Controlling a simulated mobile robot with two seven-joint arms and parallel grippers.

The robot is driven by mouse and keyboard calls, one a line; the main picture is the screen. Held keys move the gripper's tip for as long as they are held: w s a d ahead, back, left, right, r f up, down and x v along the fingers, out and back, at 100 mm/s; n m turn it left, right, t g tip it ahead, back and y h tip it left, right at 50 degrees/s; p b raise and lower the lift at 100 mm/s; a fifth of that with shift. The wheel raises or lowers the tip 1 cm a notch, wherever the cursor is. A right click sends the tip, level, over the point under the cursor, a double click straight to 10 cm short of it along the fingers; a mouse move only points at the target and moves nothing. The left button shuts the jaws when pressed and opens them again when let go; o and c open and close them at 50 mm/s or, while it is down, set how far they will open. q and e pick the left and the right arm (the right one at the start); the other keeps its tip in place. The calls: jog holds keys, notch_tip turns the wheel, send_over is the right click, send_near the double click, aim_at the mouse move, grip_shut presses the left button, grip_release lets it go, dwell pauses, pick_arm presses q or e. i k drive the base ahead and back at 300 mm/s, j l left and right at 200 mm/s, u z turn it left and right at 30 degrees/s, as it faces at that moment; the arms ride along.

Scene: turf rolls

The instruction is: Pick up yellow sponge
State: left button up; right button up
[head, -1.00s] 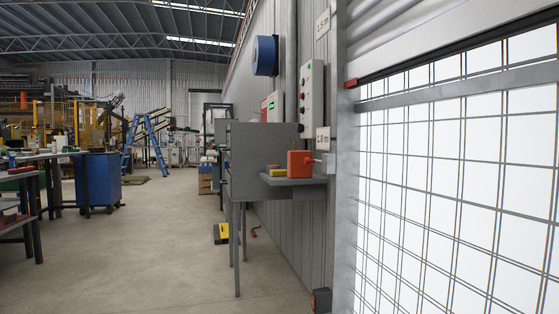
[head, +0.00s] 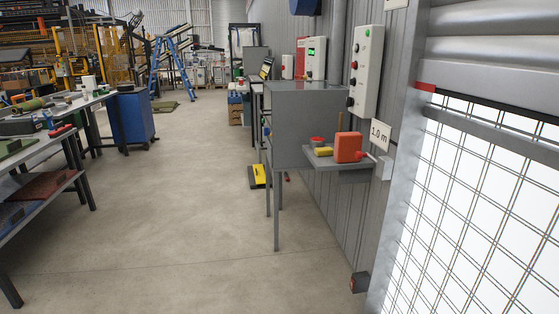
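A small yellow block, which looks like the yellow sponge (head: 323,152), lies on a grey wall shelf (head: 345,163) right of centre. An orange-red box (head: 348,147) stands just to its right on the same shelf. A small red round thing (head: 317,141) sits behind the sponge. Neither of my grippers shows in the head view.
A grey cabinet on legs (head: 300,115) stands left of the shelf. A yellow and black object (head: 258,176) lies on the floor behind it. A workbench (head: 60,127) is at left, beside a blue cabinet (head: 133,118). The concrete floor between is clear. A mesh gate (head: 480,200) is at right.

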aim_at(325, 151)
jog(key=i+j+u, duration=0.2)
jog(key=i, duration=0.9)
jog(key=i+j+u, duration=0.2)
jog(key=i, duration=0.85)
